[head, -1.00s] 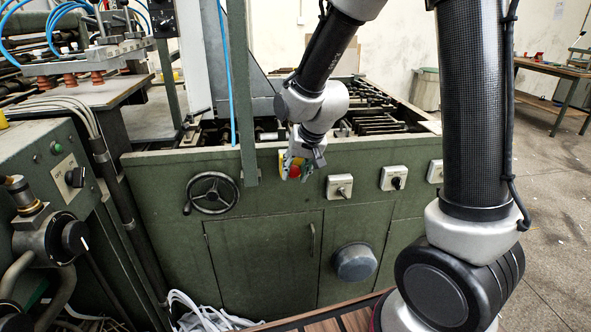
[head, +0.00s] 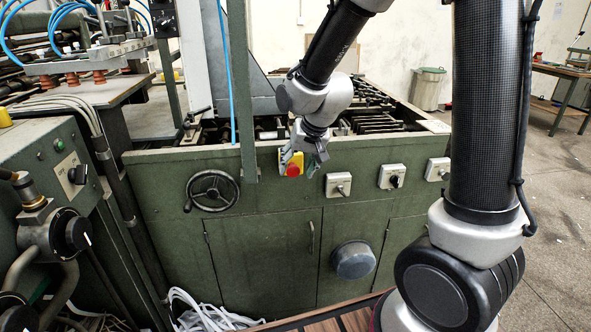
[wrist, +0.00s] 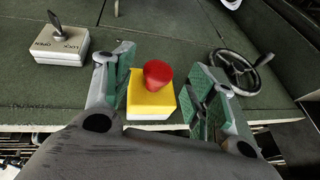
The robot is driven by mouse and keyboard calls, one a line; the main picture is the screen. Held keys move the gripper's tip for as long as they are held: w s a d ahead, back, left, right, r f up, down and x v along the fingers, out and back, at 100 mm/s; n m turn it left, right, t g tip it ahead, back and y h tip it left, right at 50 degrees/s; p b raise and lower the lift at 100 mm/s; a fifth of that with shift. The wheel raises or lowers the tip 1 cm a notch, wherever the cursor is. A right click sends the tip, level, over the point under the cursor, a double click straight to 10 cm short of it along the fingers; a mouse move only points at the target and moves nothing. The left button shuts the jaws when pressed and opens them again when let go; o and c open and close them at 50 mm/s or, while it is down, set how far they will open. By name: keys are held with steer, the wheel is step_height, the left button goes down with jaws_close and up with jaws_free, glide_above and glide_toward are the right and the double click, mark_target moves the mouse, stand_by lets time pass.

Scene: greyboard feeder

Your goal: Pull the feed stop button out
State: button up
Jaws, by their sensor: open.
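The feed stop button is a red mushroom cap (head: 292,171) on a yellow box (head: 298,158), mounted on the green machine front. In the wrist view the red cap (wrist: 157,73) stands out from the yellow top of its box (wrist: 149,98); its exact travel is hard to tell. My gripper (head: 304,158) is at the box in the head view, partly covering its right side. In the wrist view my gripper (wrist: 164,72) is open, with one green-padded finger on each side of the button. Visible gaps separate both fingers from the cap, and nothing is held.
A handwheel (head: 213,191) is left of the button. A grey switch box (head: 338,185) is close to its right, with another switch (head: 392,176) beyond. A green upright post (head: 243,90) stands just left. A round knob (head: 353,261) sticks out below.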

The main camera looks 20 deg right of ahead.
steer(key=v, duration=1)
steer(key=shift+f, duration=0.1)
steer(key=s+d+r+n+h, duration=0.1)
steer(key=s+d+r, duration=0.1)
steer(key=s+d, duration=0.4)
steer(key=s+d+r+n, duration=0.1)
steer(key=s+d+r, duration=0.2)
steer(key=s+d, duration=0.4)
steer(key=s, duration=0.7)
steer(key=shift+s+d+h, duration=0.35)
steer(key=shift+h, duration=0.05)
steer(key=shift+r, duration=0.15)
